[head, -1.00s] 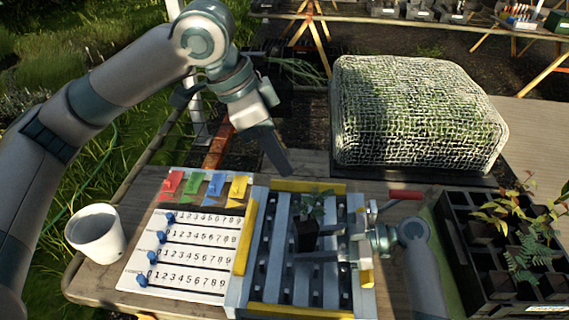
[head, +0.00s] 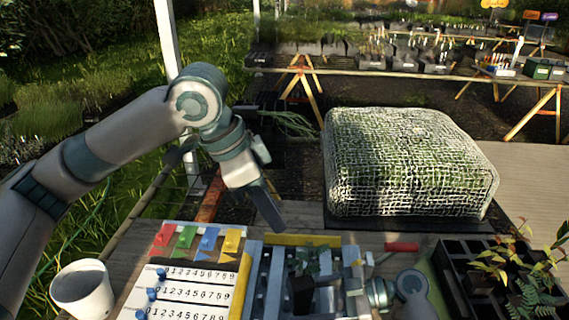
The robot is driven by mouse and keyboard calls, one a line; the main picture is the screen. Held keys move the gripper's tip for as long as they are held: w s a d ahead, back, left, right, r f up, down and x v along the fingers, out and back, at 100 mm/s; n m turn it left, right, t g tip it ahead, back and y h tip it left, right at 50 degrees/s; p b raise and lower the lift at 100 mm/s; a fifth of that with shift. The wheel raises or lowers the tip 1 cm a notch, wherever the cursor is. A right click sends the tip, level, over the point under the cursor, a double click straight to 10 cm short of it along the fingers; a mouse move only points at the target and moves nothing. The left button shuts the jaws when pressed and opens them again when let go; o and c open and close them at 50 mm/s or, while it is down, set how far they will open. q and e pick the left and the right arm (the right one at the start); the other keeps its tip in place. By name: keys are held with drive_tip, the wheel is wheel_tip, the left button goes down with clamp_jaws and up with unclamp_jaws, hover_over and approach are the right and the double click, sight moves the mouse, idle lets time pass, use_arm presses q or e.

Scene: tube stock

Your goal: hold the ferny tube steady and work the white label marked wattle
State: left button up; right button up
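A dark tube (head: 302,292) with a small green seedling (head: 298,264) stands over the blue-grey slatted rack in the lower middle of the head view. My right gripper (head: 318,290) reaches in from the right with its fingers at this tube; its grip is too small and dark to make out. My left gripper (head: 268,212) hangs above the rack's back edge, pointing down, apart from the tube. Its fingers overlap from this side, so its opening is unclear. I cannot make out a white label marked wattle. A ferny plant (head: 528,298) also shows in the black tray.
The rack has a yellow back bar (head: 300,240). Left of it are a numbered slider board (head: 190,290), coloured tags (head: 207,239) and a white cup (head: 82,290). A black tray (head: 455,262) stands right, below a mesh-covered block (head: 410,165). A red handle (head: 401,247) lies between.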

drive_tip(key=shift+d, duration=0.1)
drive_tip(key=shift+v, duration=3.65)
